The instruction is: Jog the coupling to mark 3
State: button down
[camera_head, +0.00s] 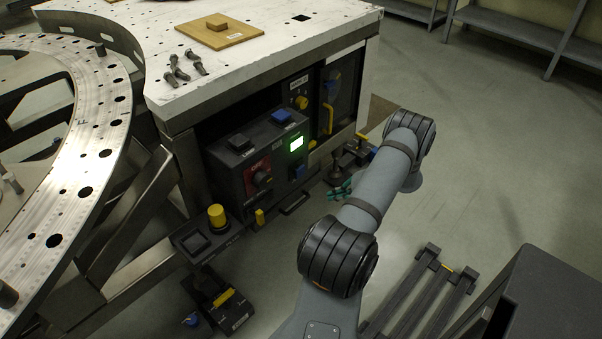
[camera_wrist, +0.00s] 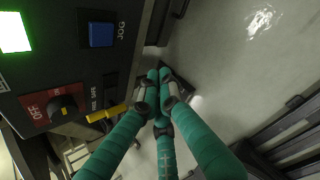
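A dark control box under the table carries a lit green screen (camera_head: 297,144) and a blue button (camera_head: 300,170). In the wrist view the button (camera_wrist: 101,34) is labelled JOG, beside the bright screen (camera_wrist: 14,32). Below is a red panel with a black rotary knob (camera_wrist: 62,108) marked OFF, and a yellow lever (camera_wrist: 107,112) by a FREE/SAFE label. My gripper (camera_head: 340,190), with teal fingers, is right of the box, apart from the button. In the wrist view its fingertips (camera_wrist: 159,76) are together, with nothing seen between them. I cannot identify the coupling or mark 3.
A curved, perforated metal plate (camera_head: 95,110) fills the left. The white table (camera_head: 290,50) holds a wooden board (camera_head: 222,33) and several bolts. A pedestal with a yellow knob (camera_head: 217,216) stands front left of the box. Dark rails (camera_head: 425,290) lie right; the floor behind is open.

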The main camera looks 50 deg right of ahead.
jog(key=w+b, duration=0.1)
jog(key=w, duration=0.7)
jog(key=shift+w+d+b, duration=0.15)
jog(key=shift+w+b, duration=0.2)
jog(key=shift+b, duration=0.05)
jog(key=shift+w, duration=0.15)
dwell(1.1)
jog(key=shift+w, duration=0.3)
jog(key=shift+w+b, duration=0.45)
jog(key=shift+w, duration=0.4)
dwell(1.0)
jog(key=shift+s, duration=0.2)
dwell(0.4)
jog(key=shift+s, duration=1.15)
jog(key=shift+s+p, duration=0.7)
jog(key=shift+s, duration=1.8)
